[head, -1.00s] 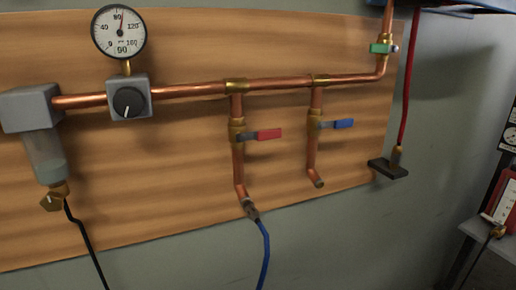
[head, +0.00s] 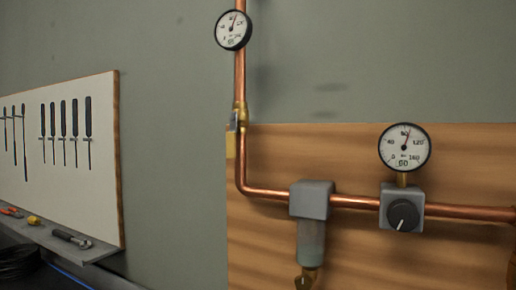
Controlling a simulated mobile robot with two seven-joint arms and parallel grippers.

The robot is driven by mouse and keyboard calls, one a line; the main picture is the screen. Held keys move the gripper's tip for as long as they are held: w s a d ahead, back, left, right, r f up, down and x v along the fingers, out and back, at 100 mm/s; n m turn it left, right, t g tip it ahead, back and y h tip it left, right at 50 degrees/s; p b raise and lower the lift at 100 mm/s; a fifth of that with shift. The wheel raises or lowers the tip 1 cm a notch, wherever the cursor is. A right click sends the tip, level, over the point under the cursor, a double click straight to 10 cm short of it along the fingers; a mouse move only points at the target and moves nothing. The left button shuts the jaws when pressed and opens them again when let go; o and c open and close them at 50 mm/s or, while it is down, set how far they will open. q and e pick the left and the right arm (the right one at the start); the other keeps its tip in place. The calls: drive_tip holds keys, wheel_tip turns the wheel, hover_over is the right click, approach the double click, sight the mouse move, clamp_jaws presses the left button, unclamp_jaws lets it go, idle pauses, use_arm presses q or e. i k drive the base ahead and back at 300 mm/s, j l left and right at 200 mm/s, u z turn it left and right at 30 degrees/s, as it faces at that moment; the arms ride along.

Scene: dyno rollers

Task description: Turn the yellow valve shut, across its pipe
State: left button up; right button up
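The yellow valve (head: 231,144) is on the vertical copper pipe (head: 240,75) in the head view, left of the middle and just above the bend. Its yellow handle hangs down along the pipe, on the pipe's left side. The brass valve body (head: 240,115) shows just above it. Neither of my grippers is in view.
A round gauge (head: 233,30) is on the pipe above the valve. A grey filter (head: 311,200), a regulator (head: 402,208) and a second gauge (head: 404,148) are to the right on the wooden board (head: 350,160). A tool panel (head: 85,170) and shelf (head: 75,250) are at left.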

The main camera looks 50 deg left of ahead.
sight(231, 135)
drive_tip(key=u, duration=1.6)
